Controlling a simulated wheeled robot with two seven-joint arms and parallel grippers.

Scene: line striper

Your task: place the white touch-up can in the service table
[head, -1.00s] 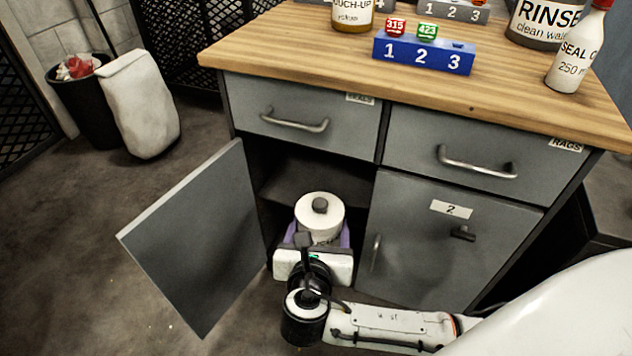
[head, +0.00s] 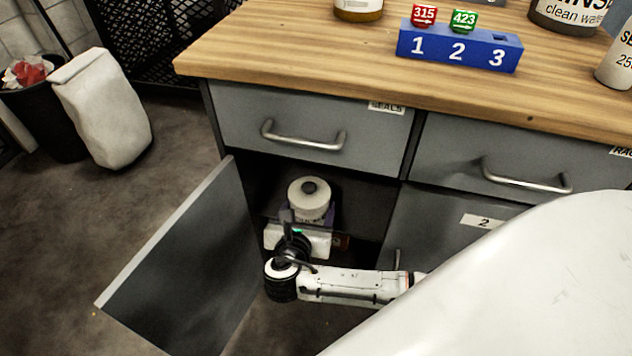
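The white can (head: 309,200) with a dark grey cap is upright inside the open left compartment of the service table (head: 460,140). My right gripper (head: 307,218) reaches into the compartment from the front, with its fingers around the can's lower part. It appears shut on the can. The finger ends and the can's base are mostly hidden, so I cannot tell whether the can touches the compartment floor. The cabinet door (head: 190,265) stands wide open to the left. My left gripper is not in view.
Closed drawers (head: 305,125) sit above the compartment. A closed door marked 2 (head: 440,225) is to its right. On the wooden top stand a blue numbered block (head: 460,48) and several containers. A bin (head: 45,115) and a white sack (head: 102,110) stand at the left.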

